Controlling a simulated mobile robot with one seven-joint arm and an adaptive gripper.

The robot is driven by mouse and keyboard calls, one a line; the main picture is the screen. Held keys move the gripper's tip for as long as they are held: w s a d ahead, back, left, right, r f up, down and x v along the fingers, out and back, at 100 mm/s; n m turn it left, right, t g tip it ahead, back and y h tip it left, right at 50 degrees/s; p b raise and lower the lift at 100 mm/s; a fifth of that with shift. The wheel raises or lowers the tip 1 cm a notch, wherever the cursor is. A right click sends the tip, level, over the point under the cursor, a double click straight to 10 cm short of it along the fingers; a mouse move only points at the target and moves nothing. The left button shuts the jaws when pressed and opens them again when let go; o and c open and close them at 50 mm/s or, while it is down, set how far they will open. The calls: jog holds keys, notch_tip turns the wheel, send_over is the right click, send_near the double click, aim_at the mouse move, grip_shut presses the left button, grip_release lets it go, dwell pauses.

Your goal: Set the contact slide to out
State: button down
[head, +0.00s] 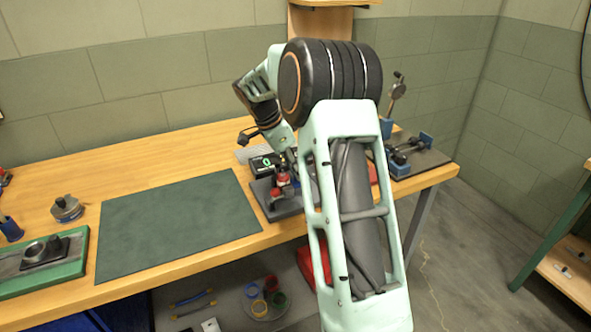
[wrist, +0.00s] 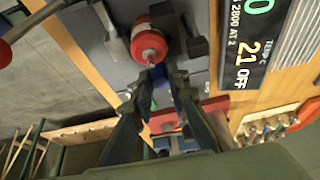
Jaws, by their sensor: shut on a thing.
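My gripper (wrist: 157,86) reaches down over a dark grey fixture base (head: 288,208), which stands at the right front of the bench. In the wrist view its two fingers are closed in on a small blue piece (wrist: 161,97), which appears to be the contact slide. A red round cap with a pale tip (wrist: 149,45) sits just beyond the fingertips on the same fixture. The red part also shows in the head view (head: 283,180). My arm hides much of the fixture's right side there, and the slide's position along its travel cannot be told.
A dark green mat (head: 178,222) lies clear to the left. A blue clamp fixture (head: 399,161) stands to the right. A red-edged block (wrist: 189,115) lies close to the fingers.

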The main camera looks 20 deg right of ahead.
jog(key=shift+d, duration=1.3)
jog(key=c, duration=1.8)
grip_release()
jog(key=shift+w+d, duration=0.1)
jog(key=shift+c, duration=0.2)
jog(key=shift+r, duration=0.1)
jog(key=v, duration=1.2)
